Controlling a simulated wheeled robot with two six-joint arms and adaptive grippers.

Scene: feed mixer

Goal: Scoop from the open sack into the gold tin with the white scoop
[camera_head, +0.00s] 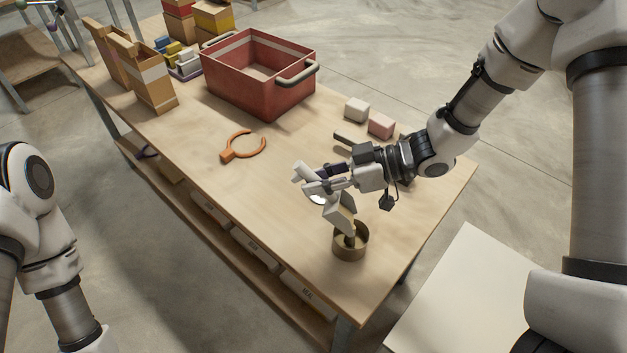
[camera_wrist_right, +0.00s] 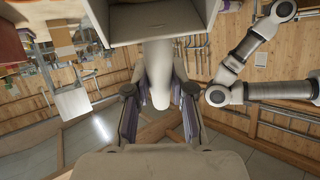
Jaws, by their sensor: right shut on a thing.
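My right gripper (camera_head: 324,180) is shut on the white scoop (camera_head: 338,216) above the table's near end. The scoop is steeply tilted, its pan pointing down at the gold tin (camera_head: 350,251). Tan material shows at the pan's lower edge, and something darker is inside the tin; I cannot tell whether it is still falling. In the right wrist view the scoop's handle (camera_wrist_right: 158,80) runs between the fingers. Two brown paper sacks (camera_head: 152,82) stand at the table's far left; I cannot see into them. My left arm shows at lower left, its gripper out of frame.
A red crate (camera_head: 262,98) with grey handles stands at the back. An orange ring tool (camera_head: 243,148) lies mid-table. A white block (camera_head: 357,109) and a pink block (camera_head: 381,125) sit behind my right gripper. Small boxes (camera_head: 180,57) are near the sacks. The table's centre is mostly clear.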

